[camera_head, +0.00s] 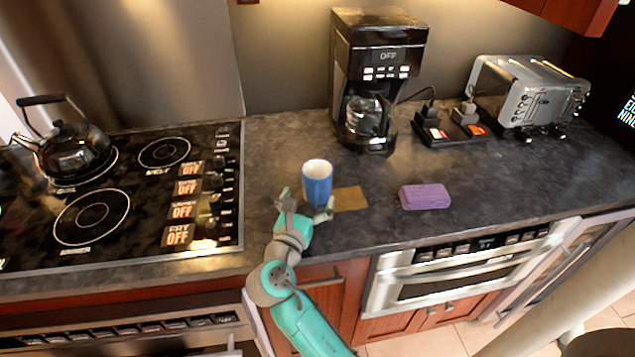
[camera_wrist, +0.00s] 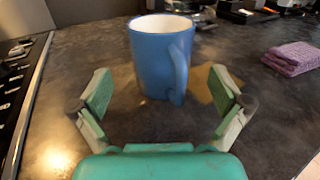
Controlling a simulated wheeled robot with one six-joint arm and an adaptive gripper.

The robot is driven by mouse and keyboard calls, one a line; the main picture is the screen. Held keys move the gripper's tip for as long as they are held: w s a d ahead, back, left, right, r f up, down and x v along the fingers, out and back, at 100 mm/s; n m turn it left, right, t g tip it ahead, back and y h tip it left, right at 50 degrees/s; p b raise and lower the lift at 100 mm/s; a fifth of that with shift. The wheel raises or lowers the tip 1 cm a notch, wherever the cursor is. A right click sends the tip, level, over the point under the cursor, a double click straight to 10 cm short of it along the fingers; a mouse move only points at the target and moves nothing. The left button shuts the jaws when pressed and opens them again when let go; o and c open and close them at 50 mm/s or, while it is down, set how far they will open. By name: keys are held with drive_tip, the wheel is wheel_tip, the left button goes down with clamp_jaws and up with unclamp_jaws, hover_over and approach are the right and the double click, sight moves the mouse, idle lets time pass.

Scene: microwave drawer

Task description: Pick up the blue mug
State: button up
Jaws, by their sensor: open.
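The blue mug (camera_head: 317,184) stands upright on the dark counter, white inside. In the wrist view the mug (camera_wrist: 160,62) is just beyond my fingertips, near the middle between them, with its handle on the right side, turned toward me. My gripper (camera_head: 305,205) is open and empty, right in front of the mug. In the wrist view my gripper (camera_wrist: 162,100) has its two green-padded fingers spread wide, one to each side of the mug's lower part. I cannot tell whether either finger touches it.
A flat tan square (camera_head: 350,198) lies right of the mug, and a folded purple cloth (camera_head: 425,196) farther right. The cooktop (camera_head: 130,195) with a kettle (camera_head: 75,150) is at the left. A coffee maker (camera_head: 375,80) and a toaster (camera_head: 530,95) stand behind. The counter between is clear.

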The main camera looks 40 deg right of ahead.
sight(313, 188)
drive_tip(key=x, duration=0.4)
drive_tip(key=shift+d+r, duration=0.1)
drive_tip(key=shift+r, duration=0.25)
drive_tip(key=shift+w+d, duration=0.25)
drive_tip(key=shift+d, duration=0.2)
drive_tip(key=c, duration=1.3)
